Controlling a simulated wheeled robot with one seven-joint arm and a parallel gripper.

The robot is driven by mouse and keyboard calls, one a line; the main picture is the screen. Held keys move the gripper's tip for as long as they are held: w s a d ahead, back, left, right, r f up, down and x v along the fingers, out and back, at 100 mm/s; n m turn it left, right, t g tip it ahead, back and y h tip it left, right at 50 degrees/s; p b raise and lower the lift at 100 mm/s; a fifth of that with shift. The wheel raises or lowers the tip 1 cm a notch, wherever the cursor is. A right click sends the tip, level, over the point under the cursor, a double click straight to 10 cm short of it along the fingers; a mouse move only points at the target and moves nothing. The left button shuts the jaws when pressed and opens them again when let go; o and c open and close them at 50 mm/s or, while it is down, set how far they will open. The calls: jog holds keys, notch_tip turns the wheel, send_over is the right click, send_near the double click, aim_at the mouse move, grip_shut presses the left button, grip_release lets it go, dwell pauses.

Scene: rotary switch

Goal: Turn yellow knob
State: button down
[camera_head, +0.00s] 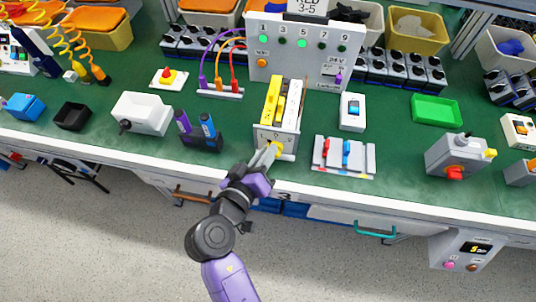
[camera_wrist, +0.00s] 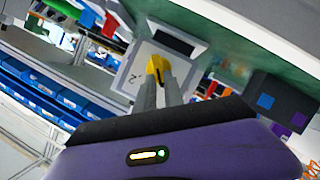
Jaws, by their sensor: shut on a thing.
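The yellow knob (camera_wrist: 156,69) sits on the light front face of a box (camera_wrist: 134,76) in the wrist view. In the head view the same box (camera_head: 289,143) stands near the front edge of the green table, with yellow and white upright parts on top. My gripper (camera_head: 273,149) reaches the box's front face from below. In the wrist view my gripper's two grey fingers (camera_wrist: 160,88) are shut on the yellow knob, one on each side. The fingers hide part of the knob. Its exact turn angle is hard to tell.
To the left stands a black holder (camera_head: 201,140) with purple and blue items. To the right lies a grey base (camera_head: 344,157) with red and blue levers. Behind is a white panel (camera_head: 304,52) with numbered lights. Clear green table (camera_head: 385,130) lies at right.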

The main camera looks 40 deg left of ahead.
jog(key=shift+a+f+n, duration=0.1)
jog(key=shift+f+n, duration=0.05)
jog(key=shift+n, duration=0.25)
jog(key=shift+b, duration=0.3)
jog(key=shift+s, duration=0.1)
jog(key=c, duration=1.4)
grip_release()
jog(key=shift+c, duration=0.2)
jog(key=v, duration=0.7)
jog(key=shift+s+b, duration=0.35)
jog(key=shift+s, duration=0.05)
